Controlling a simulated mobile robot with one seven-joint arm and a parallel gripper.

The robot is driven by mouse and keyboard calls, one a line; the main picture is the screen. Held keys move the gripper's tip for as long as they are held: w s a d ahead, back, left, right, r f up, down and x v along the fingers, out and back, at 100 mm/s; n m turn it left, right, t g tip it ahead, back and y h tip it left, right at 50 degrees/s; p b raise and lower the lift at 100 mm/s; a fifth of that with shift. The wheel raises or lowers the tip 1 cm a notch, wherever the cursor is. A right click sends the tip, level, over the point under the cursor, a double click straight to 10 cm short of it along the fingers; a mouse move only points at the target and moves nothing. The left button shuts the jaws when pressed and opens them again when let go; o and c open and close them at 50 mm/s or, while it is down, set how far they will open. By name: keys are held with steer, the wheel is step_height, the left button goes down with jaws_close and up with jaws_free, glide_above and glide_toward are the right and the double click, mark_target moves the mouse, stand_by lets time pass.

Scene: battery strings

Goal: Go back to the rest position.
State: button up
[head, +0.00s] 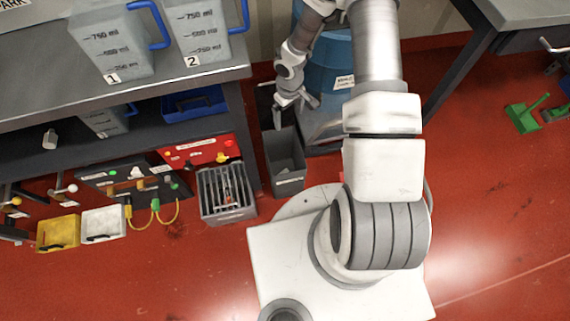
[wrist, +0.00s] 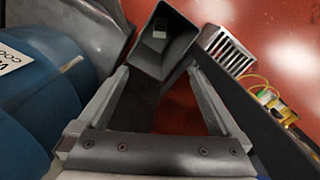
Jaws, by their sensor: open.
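My gripper (head: 295,100) is open and empty in the head view, above the back of a tall dark grey bin (head: 285,172) on the floor. In the wrist view its two fingers are spread wide (wrist: 163,95), with nothing between them but the bin's side and the floor beyond. The same bin (wrist: 166,72) stands just past the fingertips there, and a small light-coloured block (wrist: 160,28) lies inside it.
A blue barrel (head: 328,62) stands close to my arm; it fills the left of the wrist view. A workbench (head: 190,83) with two jugs (head: 112,45) is at the left. A slatted grey crate (head: 228,195) sits beside the bin.

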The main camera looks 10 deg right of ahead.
steer(key=shift+r, duration=0.1)
stand_by(0.4)
steer(key=d+r+m+t+h, duration=0.1)
steer(key=d+r, duration=0.1)
steer(key=r, duration=1.1)
steer(key=d+r+m+t+h, duration=0.1)
steer(key=d+r+h, duration=0.15)
steer(key=r, duration=1.15)
steer(key=s+a+r+m+t+y, duration=0.1)
steer(key=s+a+r, duration=0.1)
steer(key=s+r, duration=0.6)
steer(key=s+a+r+m+t+y, duration=0.2)
steer(key=s+r, duration=0.7)
steer(key=s, duration=0.2)
steer(key=shift+s+a+r+m+t, duration=0.15)
steer(key=shift+s+r+m+t, duration=0.15)
steer(key=shift+s, duration=0.1)
steer(key=shift+y, duration=0.25)
steer(key=r+p, duration=1.6)
steer(key=shift+s+a+r+p, duration=0.1)
steer(key=shift+s+r+p, duration=0.15)
steer(key=shift+r+p, duration=0.15)
steer(key=shift+c, duration=0.2)
